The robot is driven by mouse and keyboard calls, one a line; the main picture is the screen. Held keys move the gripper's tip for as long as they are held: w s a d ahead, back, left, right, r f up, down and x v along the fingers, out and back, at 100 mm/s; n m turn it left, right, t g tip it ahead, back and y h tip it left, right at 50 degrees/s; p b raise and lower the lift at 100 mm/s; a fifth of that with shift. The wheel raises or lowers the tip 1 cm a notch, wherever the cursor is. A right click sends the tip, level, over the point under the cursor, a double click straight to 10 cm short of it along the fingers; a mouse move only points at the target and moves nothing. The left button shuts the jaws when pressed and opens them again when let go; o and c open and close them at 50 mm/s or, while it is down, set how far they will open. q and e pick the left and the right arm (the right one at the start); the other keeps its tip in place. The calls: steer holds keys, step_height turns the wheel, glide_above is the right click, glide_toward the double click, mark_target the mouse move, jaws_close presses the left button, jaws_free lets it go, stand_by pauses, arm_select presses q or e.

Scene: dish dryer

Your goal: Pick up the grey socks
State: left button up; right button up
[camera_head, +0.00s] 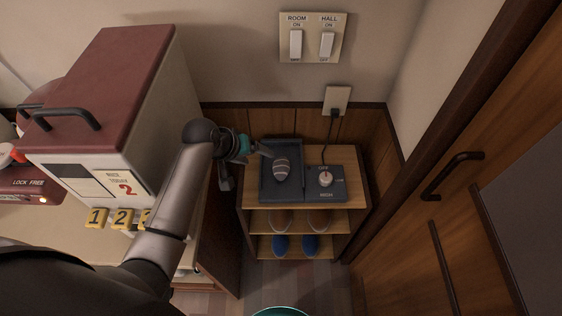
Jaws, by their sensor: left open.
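The grey socks (282,171) show as a small rolled bundle with light stripes. They lie in a dark blue-grey tray (268,191) on top of a wooden shelf unit. My left gripper (266,151) is open, just above and to the left of the socks in the picture. Its fingers are small and dark here, and I cannot tell whether they touch the socks. My right gripper is not in view.
Right of the tray is a dark device (333,191) with a whitish knob, its cord running to a wall outlet (337,99). Shoes, including blue ones (311,243), fill the lower shelves. A red-topped dispenser (114,66) stands left; a wooden door (470,130) stands right.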

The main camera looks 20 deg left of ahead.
arm_select(q)
steer(key=b, duration=0.4)
glide_toward(277, 166)
steer(key=x, duration=0.5)
steer(key=shift+w+r, duration=0.1)
steer(key=shift+w, duration=0.35)
steer(key=f, duration=0.1)
steer(key=f+b, duration=0.1)
steer(key=w+d+f+b, duration=0.1)
steer(key=shift+f, duration=0.4)
steer(key=shift+w+d+f+b, duration=0.25)
steer(key=shift+w+f+b, duration=0.05)
steer(key=shift+f, duration=0.2)
steer(key=shift+c, duration=0.3)
steer(key=c, duration=1.1)
